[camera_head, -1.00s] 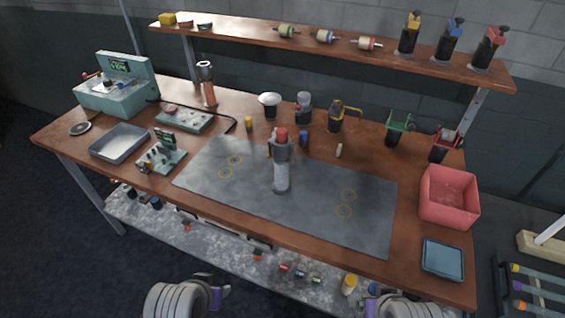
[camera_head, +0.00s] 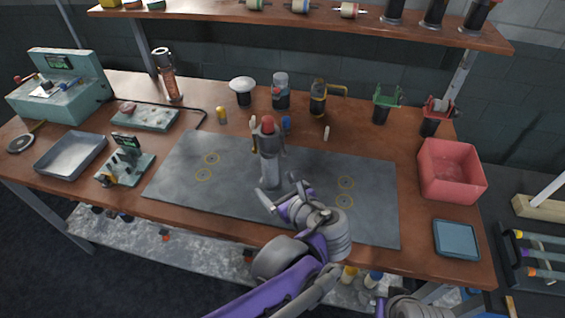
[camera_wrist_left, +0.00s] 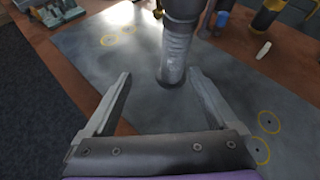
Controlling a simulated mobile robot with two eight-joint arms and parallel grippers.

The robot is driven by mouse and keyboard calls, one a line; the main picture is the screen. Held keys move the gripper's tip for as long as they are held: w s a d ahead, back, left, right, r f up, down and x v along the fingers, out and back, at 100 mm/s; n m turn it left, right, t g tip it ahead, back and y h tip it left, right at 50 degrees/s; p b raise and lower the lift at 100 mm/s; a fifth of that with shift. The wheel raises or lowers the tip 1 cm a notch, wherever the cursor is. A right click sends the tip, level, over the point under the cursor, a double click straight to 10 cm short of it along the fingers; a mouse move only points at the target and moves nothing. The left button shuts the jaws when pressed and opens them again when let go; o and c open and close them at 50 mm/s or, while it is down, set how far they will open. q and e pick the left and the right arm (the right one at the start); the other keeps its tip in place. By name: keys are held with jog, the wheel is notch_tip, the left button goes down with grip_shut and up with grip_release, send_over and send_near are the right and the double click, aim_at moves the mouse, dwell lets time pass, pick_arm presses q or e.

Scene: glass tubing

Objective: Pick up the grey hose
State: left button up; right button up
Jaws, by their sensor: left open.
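An upright grey piece (camera_head: 269,170) with a pale ribbed lower part and a red top stands on the dark grey mat (camera_head: 215,190). The ribbed part looks like the grey hose, though I cannot be sure. In the left wrist view the ribbed lower part (camera_wrist_left: 174,58) stands just beyond and between the fingertips. My left gripper (camera_head: 284,192) is open, low over the mat, just in front of the piece; its spread empty fingers also show in the left wrist view (camera_wrist_left: 160,76). My right gripper is not in view.
A blue cylinder (camera_head: 287,123) and a small white peg (camera_head: 326,133) stand behind the mat. A red bin (camera_head: 452,170) and a blue tray (camera_head: 457,240) are at the right, a metal tray (camera_head: 70,155) at the left. A shelf (camera_head: 300,27) spans the back.

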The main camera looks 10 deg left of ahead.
aim_at(273, 169)
pick_arm(q)
jog(key=shift+m+t, duration=0.5)
jog(key=shift+m, duration=0.4)
jog(key=x, duration=0.3)
jog(key=w+d+x, duration=0.1)
jog(key=x, duration=0.6)
jog(key=shift+w+d+r, duration=0.2)
jog(key=shift+w+r, duration=0.05)
jog(key=shift+w, duration=0.1)
jog(key=shift+c, duration=0.3)
grip_shut()
